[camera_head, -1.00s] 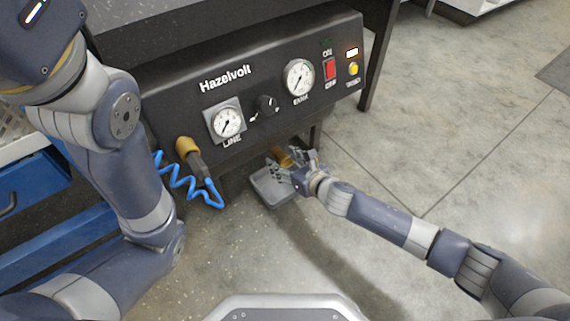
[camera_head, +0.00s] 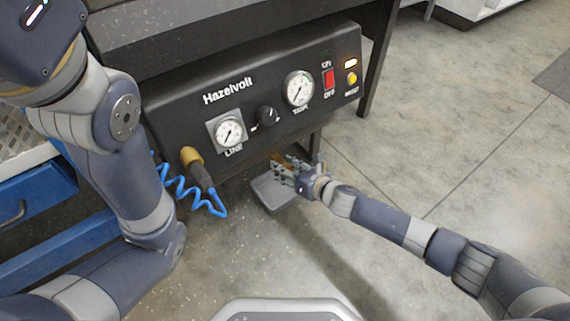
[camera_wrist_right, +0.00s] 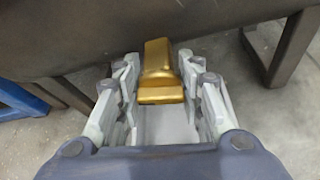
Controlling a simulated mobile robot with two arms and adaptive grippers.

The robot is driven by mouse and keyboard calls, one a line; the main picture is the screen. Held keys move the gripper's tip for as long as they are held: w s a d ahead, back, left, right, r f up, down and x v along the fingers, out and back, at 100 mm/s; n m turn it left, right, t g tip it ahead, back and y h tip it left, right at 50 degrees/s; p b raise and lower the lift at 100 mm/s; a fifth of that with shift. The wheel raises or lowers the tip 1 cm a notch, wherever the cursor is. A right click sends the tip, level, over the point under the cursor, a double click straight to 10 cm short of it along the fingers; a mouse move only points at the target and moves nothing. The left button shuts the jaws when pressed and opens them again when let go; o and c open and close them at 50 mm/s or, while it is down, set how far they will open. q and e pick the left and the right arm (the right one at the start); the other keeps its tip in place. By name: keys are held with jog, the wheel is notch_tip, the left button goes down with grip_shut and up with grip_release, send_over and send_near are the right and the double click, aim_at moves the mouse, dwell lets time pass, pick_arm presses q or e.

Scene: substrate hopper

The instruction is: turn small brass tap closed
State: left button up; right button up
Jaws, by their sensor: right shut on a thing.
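The small brass tap (camera_wrist_right: 160,72) sits under the lower edge of the black Hazelvolt panel (camera_head: 255,90). In the right wrist view its gold lever lies between the two fingers of my right gripper (camera_wrist_right: 165,95), which is shut on it. In the head view the right gripper (camera_head: 288,166) is beneath the panel and covers most of the tap; only a little brass (camera_head: 280,159) shows. My left arm comes in along the left side, and its gripper is out of the picture.
A grey tray (camera_head: 275,193) lies on the floor below the tap. A brass fitting (camera_head: 191,158) with a coiled blue hose (camera_head: 180,190) hangs left of it. The panel bears two gauges, a knob and a red switch (camera_head: 328,79). The floor on the right is clear.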

jog(key=o, duration=1.1)
jog(key=shift+s+d, duration=0.1)
jog(key=v, duration=1.1)
jog(key=shift+s+d, duration=0.25)
jog(key=shift+d, duration=0.05)
jog(key=shift+r, duration=0.1)
jog(key=shift+c, duration=0.3)
